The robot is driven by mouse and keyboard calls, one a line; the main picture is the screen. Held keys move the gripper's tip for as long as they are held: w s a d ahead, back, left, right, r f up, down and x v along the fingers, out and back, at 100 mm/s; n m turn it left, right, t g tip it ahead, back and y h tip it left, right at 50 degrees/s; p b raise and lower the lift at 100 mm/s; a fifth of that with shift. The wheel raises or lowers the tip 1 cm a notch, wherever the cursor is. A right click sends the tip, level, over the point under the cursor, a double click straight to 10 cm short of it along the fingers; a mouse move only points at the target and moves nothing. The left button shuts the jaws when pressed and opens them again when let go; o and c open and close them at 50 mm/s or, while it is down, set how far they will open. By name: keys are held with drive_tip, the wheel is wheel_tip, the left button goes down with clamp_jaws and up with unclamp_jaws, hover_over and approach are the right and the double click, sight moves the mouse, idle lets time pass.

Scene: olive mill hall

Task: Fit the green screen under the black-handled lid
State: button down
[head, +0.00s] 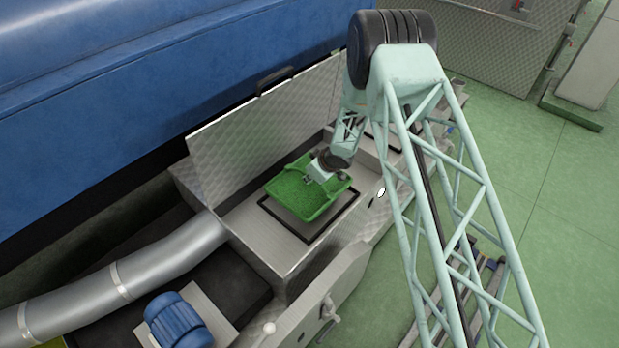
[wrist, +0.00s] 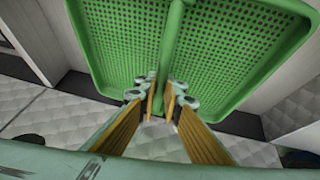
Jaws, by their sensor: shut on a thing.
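The green screen (head: 308,190) is a shallow perforated tray with raised rims. It is over the black-edged opening (head: 265,203) in the metal housing; I cannot tell whether it touches. In the wrist view the green screen (wrist: 235,50) fills the upper part, with a bar along its middle. My gripper (head: 318,171) is shut on that bar; its yellow-lined fingers (wrist: 162,102) meet there. The lid (head: 255,125) is a quilted metal panel standing open behind the opening. Its black handle (head: 274,80) is on the top edge.
A blue machine body (head: 150,75) rises behind the lid. A silver duct (head: 150,265) and a blue motor (head: 177,322) are at lower left. An open metal flap (head: 325,300) hangs at the front, and green floor (head: 520,180) is clear at right.

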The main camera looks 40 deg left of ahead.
sight(309, 185)
drive_tip(key=shift+f, duration=0.15)
drive_tip(key=shift+f+b, duration=2.65)
drive_tip(key=shift+f+b, duration=0.55)
drive_tip(key=shift+f, duration=1.05)
idle(0.4)
drive_tip(key=c, duration=2.7)
unclamp_jaws()
drive_tip(key=shift+d, duration=0.1)
drive_tip(key=shift+v, duration=6)
